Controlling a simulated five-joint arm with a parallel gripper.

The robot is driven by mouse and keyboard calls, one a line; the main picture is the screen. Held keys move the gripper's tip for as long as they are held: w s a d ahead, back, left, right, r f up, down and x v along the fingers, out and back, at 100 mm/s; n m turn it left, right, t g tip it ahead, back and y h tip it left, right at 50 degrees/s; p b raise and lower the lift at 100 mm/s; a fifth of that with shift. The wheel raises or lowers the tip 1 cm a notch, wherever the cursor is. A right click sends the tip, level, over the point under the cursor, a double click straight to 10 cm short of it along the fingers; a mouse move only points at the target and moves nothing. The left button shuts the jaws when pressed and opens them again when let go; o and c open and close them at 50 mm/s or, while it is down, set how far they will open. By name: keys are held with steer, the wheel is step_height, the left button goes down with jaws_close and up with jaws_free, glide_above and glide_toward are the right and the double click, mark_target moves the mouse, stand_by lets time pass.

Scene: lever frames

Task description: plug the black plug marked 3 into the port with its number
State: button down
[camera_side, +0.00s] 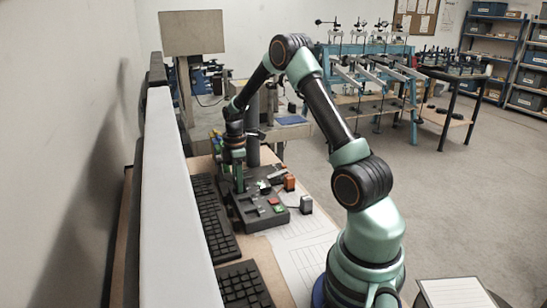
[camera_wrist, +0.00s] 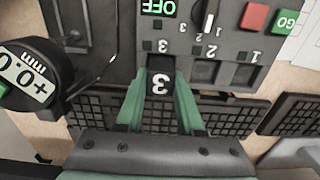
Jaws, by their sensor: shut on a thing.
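The black plug marked 3 (camera_wrist: 160,84) is between the two green fingers of my gripper (camera_wrist: 161,94), which is shut on it. In the wrist view its white number looks upside down. The dark panel (camera_wrist: 225,88) carries labels 1, 2 and 3 in a row. The plug is directly beside the label 3 (camera_wrist: 163,46), in line with the dark square openings under labels 2 (camera_wrist: 204,70) and 1 (camera_wrist: 243,74). The port for 3 is hidden by the plug, and I cannot tell how deep the plug sits. In the side view my gripper (camera_side: 239,180) points down at the panel's far part.
A green OFF display (camera_wrist: 157,8), a red button (camera_wrist: 254,17) and a green GO button (camera_wrist: 287,21) are on the panel. A round gauge (camera_wrist: 30,75) is at the left. Black keyboards (camera_side: 213,220) lie left of the panel. An orange block (camera_side: 289,183) stands to its right.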

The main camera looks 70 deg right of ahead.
steer(key=shift+c, duration=0.2)
jaws_free()
stand_by(0.3)
steer(key=shift+r, duration=3.5)
